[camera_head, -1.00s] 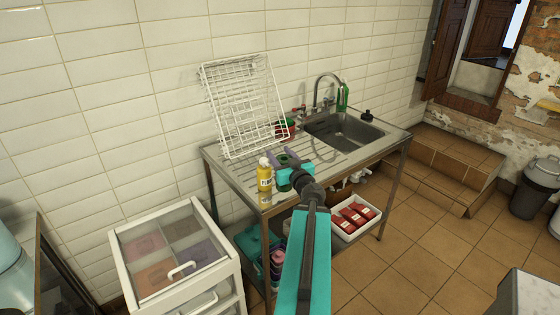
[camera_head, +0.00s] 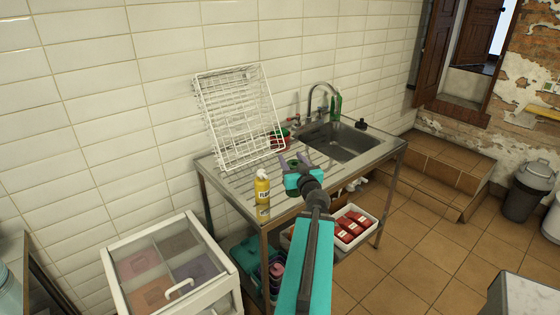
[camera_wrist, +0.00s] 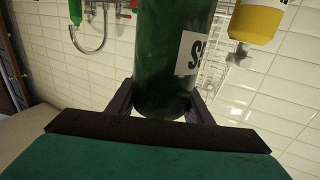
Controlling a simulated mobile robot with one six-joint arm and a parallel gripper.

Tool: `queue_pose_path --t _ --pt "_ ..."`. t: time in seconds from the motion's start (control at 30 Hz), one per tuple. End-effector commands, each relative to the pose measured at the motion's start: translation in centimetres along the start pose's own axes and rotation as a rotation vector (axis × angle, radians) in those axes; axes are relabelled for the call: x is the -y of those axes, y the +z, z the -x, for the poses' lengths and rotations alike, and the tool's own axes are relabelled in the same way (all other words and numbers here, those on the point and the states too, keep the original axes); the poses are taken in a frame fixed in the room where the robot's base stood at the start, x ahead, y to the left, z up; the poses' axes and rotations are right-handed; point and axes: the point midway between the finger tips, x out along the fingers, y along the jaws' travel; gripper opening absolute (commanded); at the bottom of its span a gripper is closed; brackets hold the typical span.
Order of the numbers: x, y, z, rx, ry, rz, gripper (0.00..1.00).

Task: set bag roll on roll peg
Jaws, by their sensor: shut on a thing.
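My gripper (camera_head: 294,164) is over the right front part of the draining board. In the wrist view my gripper (camera_wrist: 162,100) is shut on a dark green cylinder (camera_wrist: 165,60), with one finger on each side. The cylinder bears a white label with partly cut-off lettering, and I take it for the bag roll. Its upper end in that view is cut off by the frame. In the head view it is small and mostly hidden by my wrist. I cannot make out a roll peg in either view.
A yellow bottle (camera_head: 262,188) stands left of my gripper on the metal sink table (camera_head: 235,185). A white wire rack (camera_head: 238,118) leans behind it. The sink basin (camera_head: 345,140) and tap are beyond. A white tray (camera_head: 349,244) with red packets is below. A drawer cabinet (camera_head: 130,252) stands left.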

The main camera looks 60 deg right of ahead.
Motion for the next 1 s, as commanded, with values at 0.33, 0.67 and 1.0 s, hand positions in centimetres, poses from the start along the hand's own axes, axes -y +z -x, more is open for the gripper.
queue_pose_path --t 0.33,0.67,1.0 --pt "0.0 0.6 -2.1 -0.002 -0.002 0.001 0.01" --pt "-0.2 0.5 -5.8 0.000 -0.003 0.000 0.01" --pt "-0.4 0.9 -9.6 -0.001 -0.003 -0.001 0.01"
